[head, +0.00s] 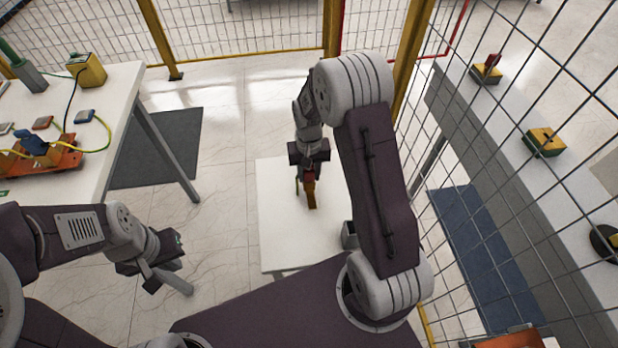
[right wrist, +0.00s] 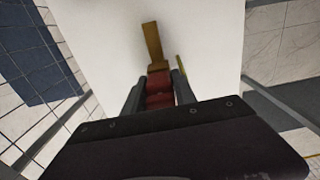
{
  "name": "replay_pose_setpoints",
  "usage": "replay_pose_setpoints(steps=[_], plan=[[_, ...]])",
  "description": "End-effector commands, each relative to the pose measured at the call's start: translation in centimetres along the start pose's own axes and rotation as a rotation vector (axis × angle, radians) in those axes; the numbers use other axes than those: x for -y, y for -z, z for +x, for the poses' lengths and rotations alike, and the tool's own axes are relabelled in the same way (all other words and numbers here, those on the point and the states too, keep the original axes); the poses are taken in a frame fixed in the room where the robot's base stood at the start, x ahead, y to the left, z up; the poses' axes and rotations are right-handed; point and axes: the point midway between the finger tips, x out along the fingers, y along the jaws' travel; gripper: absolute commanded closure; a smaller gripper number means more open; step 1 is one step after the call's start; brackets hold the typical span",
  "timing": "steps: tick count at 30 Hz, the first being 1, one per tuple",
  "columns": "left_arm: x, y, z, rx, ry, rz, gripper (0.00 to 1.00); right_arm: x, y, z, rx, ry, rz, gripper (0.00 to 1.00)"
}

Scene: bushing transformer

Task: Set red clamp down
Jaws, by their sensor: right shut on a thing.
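The red clamp (right wrist: 159,84) is between the fingers of my right gripper (right wrist: 155,92) in the right wrist view, with its brass-coloured end pointing away from the gripper. In the head view the clamp (head: 310,190) shows below my right gripper (head: 309,168), over the small white table (head: 280,240). I cannot tell whether the clamp touches the table top. My left gripper (head: 165,275) is at the lower left, over the floor and away from the clamp; its fingers look spread apart and nothing shows between them.
A white workbench (head: 120,100) with cables and an orange fixture (head: 60,160) stands at left. A grey box (head: 349,235) is at the small table's right edge. A wire fence (head: 480,130) and a long counter with yellow blocks (head: 543,141) are on the right.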

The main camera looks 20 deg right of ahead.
Motion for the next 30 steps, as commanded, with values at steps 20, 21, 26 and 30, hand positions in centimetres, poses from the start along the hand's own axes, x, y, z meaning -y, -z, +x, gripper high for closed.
replay_pose_setpoints(steps=[20, 21, 26, 30], plan=[[0.0, -0.1, 0.5, 0.000, 0.000, 0.000, 1.00, 0.0, 0.0, 2.3, 0.000, 0.000, 0.000, 0.46], [0.0, -0.1, 0.5, 0.000, 0.000, 0.000, 1.00, 0.0, 0.0, 2.3, 0.000, 0.000, 0.000, 0.46], [0.0, 0.0, 0.3, 0.000, 0.000, 0.000, 1.00, 0.0, 0.0, 2.1, 0.000, 0.000, 0.000, 0.46], [0.0, 0.0, -0.2, 0.000, 0.000, 0.000, 1.00, 0.0, 0.1, -0.1, -0.004, 0.001, 0.000, 0.46]])
